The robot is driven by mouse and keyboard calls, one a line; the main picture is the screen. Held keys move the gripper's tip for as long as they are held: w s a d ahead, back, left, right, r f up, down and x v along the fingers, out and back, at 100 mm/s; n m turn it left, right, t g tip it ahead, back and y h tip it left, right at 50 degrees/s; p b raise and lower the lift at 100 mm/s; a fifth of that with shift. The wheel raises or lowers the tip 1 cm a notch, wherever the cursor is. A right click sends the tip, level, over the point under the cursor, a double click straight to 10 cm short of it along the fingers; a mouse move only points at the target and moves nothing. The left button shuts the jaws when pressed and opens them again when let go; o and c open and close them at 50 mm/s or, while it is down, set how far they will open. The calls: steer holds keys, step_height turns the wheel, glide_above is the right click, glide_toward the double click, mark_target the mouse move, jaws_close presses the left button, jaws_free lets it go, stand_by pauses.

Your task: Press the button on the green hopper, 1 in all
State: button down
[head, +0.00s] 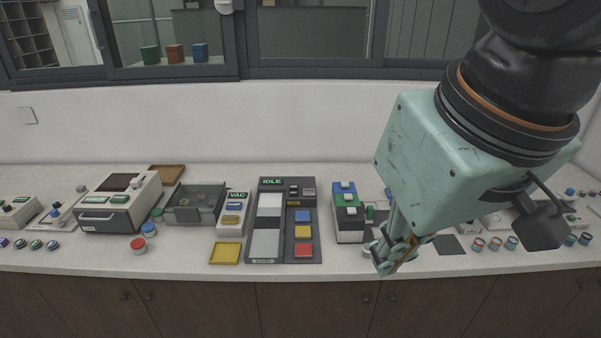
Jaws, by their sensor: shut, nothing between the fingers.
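The hopper block has blue, green and black sections one in front of another, left of my arm. The green hopper (340,200) is the middle section, between the blue one (338,187) and the black one (343,212). A small pale button (348,197) shows on its top. My gripper (385,266) is shut and empty, pointing down. In the picture it is below and to the right of the hoppers, apart from them. My arm hides part of the counter behind the gripper.
A dark panel reading IDLE (271,182) with blue, yellow and red buttons stands left of the hoppers. Further left are a VAC unit (229,222), a yellow tray (225,263), a grey bin (182,216) and a white press (100,216). Several small cylinders (495,243) stand at the right.

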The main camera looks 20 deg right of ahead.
steer(key=w+d, duration=0.1)
steer(key=n+h+p, duration=0.8)
steer(key=n+p, duration=0.5)
steer(key=n, duration=1.9)
glide_above(347, 196)
step_height(347, 196, down, 19)
steer(key=shift+f, duration=0.2)
steer(key=shift+w+f, duration=0.1)
steer(key=shift+f, duration=0.05)
steer(key=shift+f+b, duration=3.2)
steer(key=shift+f, duration=1)
steer(key=shift+f+b, duration=0.35)
steer(key=shift+f, duration=0.1)
